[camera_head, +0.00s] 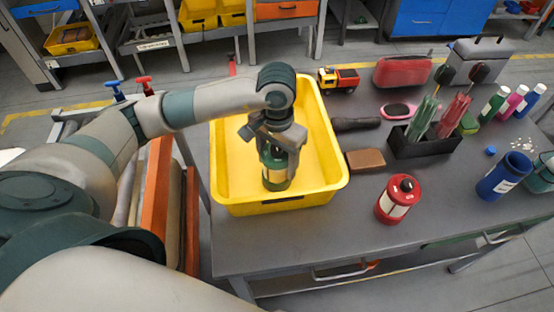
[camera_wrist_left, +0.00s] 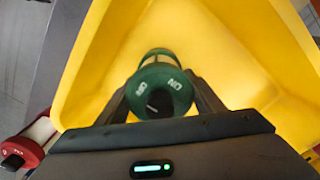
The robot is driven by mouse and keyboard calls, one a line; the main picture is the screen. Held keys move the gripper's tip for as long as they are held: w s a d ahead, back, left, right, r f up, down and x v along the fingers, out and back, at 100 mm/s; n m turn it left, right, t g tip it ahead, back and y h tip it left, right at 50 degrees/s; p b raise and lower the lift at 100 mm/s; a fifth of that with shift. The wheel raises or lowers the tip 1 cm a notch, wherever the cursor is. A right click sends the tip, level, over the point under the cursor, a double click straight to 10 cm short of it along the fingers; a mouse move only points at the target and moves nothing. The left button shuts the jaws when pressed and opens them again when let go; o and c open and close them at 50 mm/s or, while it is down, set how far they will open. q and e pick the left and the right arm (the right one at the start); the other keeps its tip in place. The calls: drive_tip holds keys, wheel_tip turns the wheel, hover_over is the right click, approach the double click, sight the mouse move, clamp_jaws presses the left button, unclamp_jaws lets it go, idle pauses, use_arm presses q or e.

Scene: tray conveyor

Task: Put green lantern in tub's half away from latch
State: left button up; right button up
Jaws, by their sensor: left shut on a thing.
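The yellow tub (camera_head: 228,185) stands on the grey table; its wall also fills much of the left wrist view (camera_wrist_left: 85,75). My left gripper (camera_head: 277,150) reaches down into it and is shut on the green lantern (camera_head: 275,180). The lantern is upright, in the tub's near part close to the front wall. Its green cap shows between the fingers in the left wrist view (camera_wrist_left: 160,92). I cannot tell whether its base touches the tub floor. A dark strip (camera_head: 283,203) is on the tub's front wall; I cannot tell if it is the latch. My right gripper is not in view.
A red lantern (camera_head: 397,199) stands right of the tub. A brown block (camera_head: 366,160) and a dark brush-like item (camera_head: 356,124) lie close to the tub's right wall. A black holder (camera_head: 424,146), bottles and a blue cup (camera_head: 503,177) stand farther right. The tub's far part is empty.

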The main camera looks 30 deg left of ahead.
use_arm(q)
drive_tip(key=shift+f, duration=0.15)
drive_tip(key=o, duration=1.3)
drive_tip(key=shift+r, duration=0.55)
wheel_tip(320, 180, up, 10)
drive_tip(key=shift+f+b, duration=0.15)
drive_tip(key=shift+b, duration=1.05)
drive_tip(key=shift+r, duration=0.8)
